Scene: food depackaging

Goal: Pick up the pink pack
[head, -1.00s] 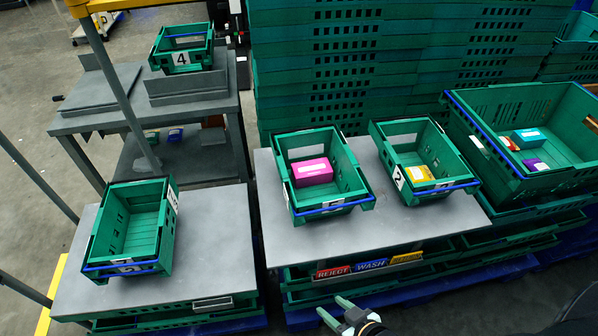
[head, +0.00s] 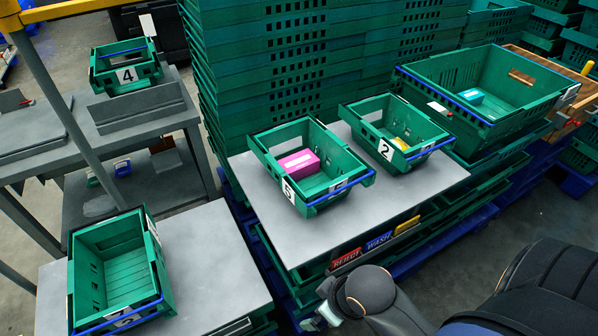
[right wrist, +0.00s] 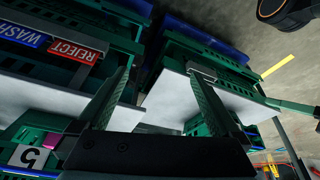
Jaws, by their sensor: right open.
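The pink pack (head: 300,162) lies in a green crate with label 5 (head: 312,207), on the grey table (head: 262,192) in the head view. A small pink patch of it (right wrist: 50,141) shows at the lower left of the right wrist view, mostly hidden by the crate. My right gripper (right wrist: 160,75) is open, with two dark green fingers apart and nothing between them. In the head view its arm is at the bottom, in front of the table and well short of the crate; the fingers are mostly hidden. My left gripper is not in view.
Crate 2 (head: 440,145), holding a yellow item, stands right of the pack's crate. A large crate (head: 535,119) is farther right. An empty crate (head: 85,250) stands on the left table. REJECT and WASH signs (head: 346,258) line the table's front. Stacked crates rise behind.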

